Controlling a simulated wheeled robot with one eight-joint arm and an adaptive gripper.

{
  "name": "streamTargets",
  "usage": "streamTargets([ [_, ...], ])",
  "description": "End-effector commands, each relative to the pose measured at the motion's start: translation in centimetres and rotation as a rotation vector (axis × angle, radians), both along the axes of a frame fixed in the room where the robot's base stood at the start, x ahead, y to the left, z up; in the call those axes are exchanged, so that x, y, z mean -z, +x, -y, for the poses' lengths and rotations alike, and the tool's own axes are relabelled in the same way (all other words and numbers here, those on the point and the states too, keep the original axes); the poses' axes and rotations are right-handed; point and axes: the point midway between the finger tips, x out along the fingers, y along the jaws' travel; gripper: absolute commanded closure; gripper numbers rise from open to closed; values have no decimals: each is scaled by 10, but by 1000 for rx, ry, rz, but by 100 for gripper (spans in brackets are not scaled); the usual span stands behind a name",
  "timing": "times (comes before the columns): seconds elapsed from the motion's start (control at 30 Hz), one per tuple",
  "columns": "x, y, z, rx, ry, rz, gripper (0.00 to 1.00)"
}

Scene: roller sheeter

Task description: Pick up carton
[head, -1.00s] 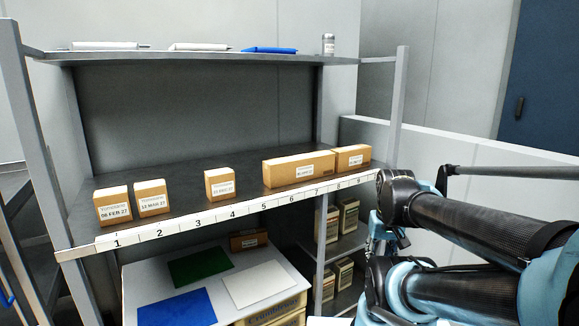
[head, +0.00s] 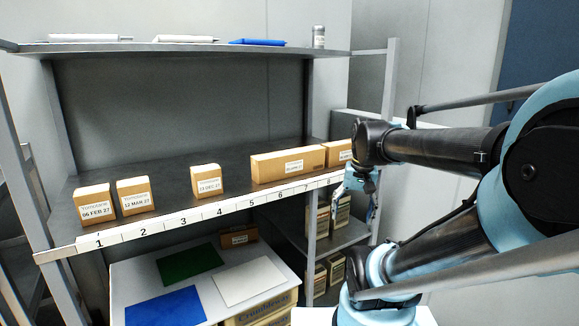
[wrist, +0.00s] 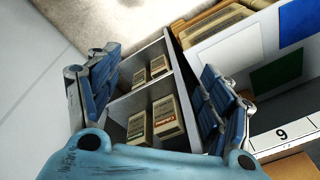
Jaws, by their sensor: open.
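Several brown cartons with white date labels stand on the numbered shelf in the head view. Two small ones, marked 06 FEB 27 (head: 95,205) and 12 MAR 27 (head: 135,195), stand at the left. A third small carton (head: 206,181) is near the middle. A long carton (head: 288,163) lies right of it. Another carton (head: 338,153) at the right end is partly hidden by my arm. My gripper (head: 362,192) is off the shelf's right front corner. In the wrist view its fingers (wrist: 160,78) are spread, with nothing between them.
The numbered strip (head: 200,218) edges the shelf (head: 165,175). Below are a white board (head: 135,280) with green, blue and white sheets, and a rack with boxes (wrist: 166,116). A right upright (head: 388,110) stands near my arm. The upper shelf (head: 200,50) holds flat items and a can.

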Motion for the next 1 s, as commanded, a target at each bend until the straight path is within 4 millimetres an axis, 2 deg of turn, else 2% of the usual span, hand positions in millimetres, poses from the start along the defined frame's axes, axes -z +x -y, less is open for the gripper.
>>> streamTargets([
  [0.03, -16, 13, -5, 28, 16, -14, 27],
  [0.2, -60, 53, -23, 143, 69, -72, 27],
  [0.5, -127, 127, -58, 342, 143, -189, 27],
  [0.8, -177, 205, -98, 535, 189, -319, 27],
  [1.0, -199, 253, -125, 653, 202, -405, 27],
])
